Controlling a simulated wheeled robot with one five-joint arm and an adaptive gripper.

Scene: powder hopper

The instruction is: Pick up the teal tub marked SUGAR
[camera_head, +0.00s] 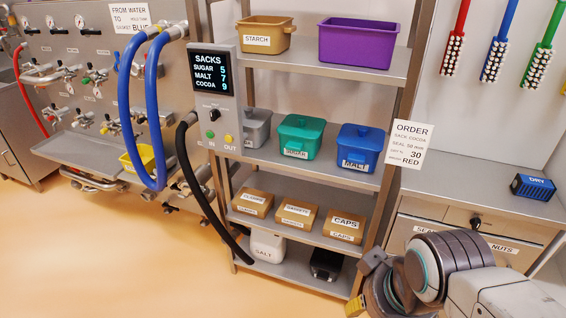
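The teal tub (301,138) stands upright, lid on, on the middle shelf of the metal rack. Its small white front label is hard to read in full but appears to say SUGAR. A grey tub (256,127) stands to its left and a blue tub marked MALT (359,147) to its right, with narrow gaps between them. My gripper (364,284) is at the bottom right, partly hidden by my arm and well below and to the right of the teal tub. Its opening is unclear. I see nothing held in it.
The rack's right post (402,125) and a hanging ORDER card (411,143) stand right of the tubs. Above are a tan STARCH bin (264,35) and a purple bin (357,42). A SACKS display (211,73) and black hose (190,170) are left. The left floor is clear.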

